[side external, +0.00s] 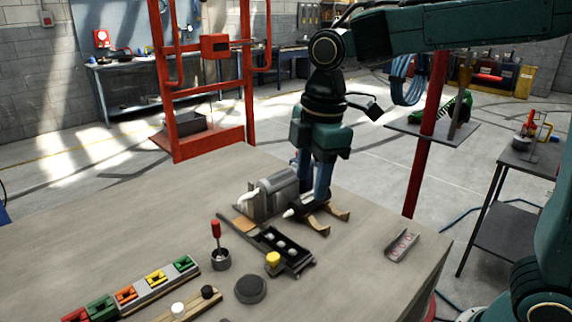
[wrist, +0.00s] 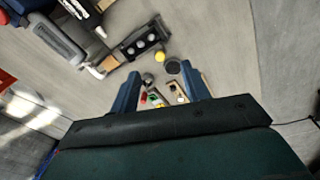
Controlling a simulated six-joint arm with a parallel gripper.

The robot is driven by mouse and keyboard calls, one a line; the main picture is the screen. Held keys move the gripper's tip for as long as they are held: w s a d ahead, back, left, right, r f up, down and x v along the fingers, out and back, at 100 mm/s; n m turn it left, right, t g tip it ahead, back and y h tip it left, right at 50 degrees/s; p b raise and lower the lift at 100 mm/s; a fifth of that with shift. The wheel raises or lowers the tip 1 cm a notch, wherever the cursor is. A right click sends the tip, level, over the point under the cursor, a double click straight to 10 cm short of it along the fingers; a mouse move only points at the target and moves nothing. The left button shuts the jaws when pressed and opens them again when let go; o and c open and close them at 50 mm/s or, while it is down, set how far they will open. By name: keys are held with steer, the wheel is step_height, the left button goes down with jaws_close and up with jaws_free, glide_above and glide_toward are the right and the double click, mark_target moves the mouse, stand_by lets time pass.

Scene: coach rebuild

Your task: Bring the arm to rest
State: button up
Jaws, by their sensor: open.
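My gripper (side external: 314,192) points down over the table, beside a grey cylindrical machine part (side external: 279,187) on a dark fixture. Its two blue fingers are apart, with nothing visible between them in the side view. In the wrist view my gripper (wrist: 161,88) also shows spread fingers and no held thing. The fingertips are close to the fixture in the side view; I cannot tell whether they touch anything. A black tray (side external: 297,262) with several pale round pieces lies in front of the fixture, and shows in the wrist view (wrist: 122,51) too.
A yellow knob (side external: 273,259), a dark round puck (side external: 251,289) and a red-handled tool (side external: 216,232) in a cup stand near the tray. A row of coloured blocks (side external: 128,294) is at front left. A small metal channel (side external: 402,246) lies right. The left tabletop is bare.

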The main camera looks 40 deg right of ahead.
steer(key=s+d+m+t, duration=0.2)
steer(key=s+d+m, duration=0.3)
steer(key=s+m, duration=0.2)
steer(key=s+d+f+m+t, duration=0.1)
steer(key=s+d+m, duration=0.4)
steer(key=s, duration=0.6)
steer(key=shift+s+d+m+t, duration=0.15)
steer(key=shift+d+m+t, duration=0.1)
steer(key=shift+m+t, duration=0.6)
steer(key=shift+f, duration=0.1)
